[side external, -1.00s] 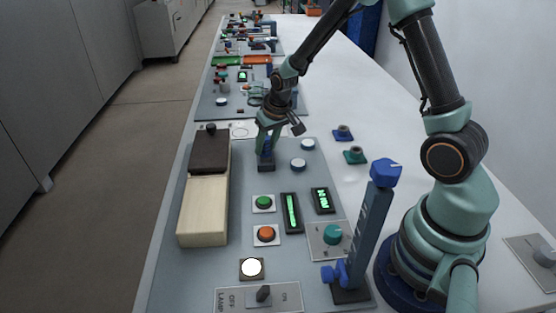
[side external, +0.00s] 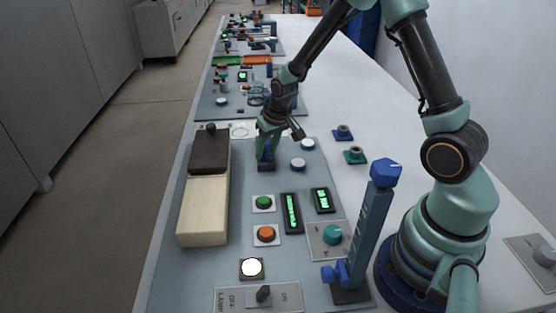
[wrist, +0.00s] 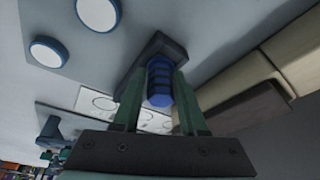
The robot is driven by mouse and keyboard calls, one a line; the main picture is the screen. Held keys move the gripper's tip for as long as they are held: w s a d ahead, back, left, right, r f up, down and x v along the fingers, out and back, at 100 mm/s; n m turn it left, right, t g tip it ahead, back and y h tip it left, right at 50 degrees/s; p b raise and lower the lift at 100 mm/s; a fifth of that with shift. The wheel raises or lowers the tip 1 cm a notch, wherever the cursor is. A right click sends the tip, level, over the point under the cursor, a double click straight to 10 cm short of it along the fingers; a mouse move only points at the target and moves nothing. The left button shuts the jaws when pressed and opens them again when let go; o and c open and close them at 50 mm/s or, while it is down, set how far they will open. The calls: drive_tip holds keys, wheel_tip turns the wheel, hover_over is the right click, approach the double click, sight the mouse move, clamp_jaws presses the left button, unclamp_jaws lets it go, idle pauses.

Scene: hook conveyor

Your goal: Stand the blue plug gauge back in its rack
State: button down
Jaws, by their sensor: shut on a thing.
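My gripper (side external: 264,148) is shut on the blue plug gauge (side external: 267,150) at the far part of the grey panel. In the wrist view the gauge (wrist: 159,82) is a ribbed blue cylinder between the two green fingers. The dark rack block (side external: 266,166) is directly below the gauge in the side view, and the rack (wrist: 152,50) lies behind it in the wrist view. The gauge looks upright and its lower end is hidden at the rack, so I cannot tell how deep it sits.
A wooden box with a dark sliding lid (side external: 209,153) stands close left of the rack. Two white round buttons (side external: 298,164) are to the right. A tall blue post (side external: 372,225) stands at the near right. Green and orange buttons (side external: 264,202) lie nearer.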

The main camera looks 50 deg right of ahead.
idle(0.3)
unclamp_jaws()
idle(0.3)
drive_tip(key=shift+r, duration=3.55)
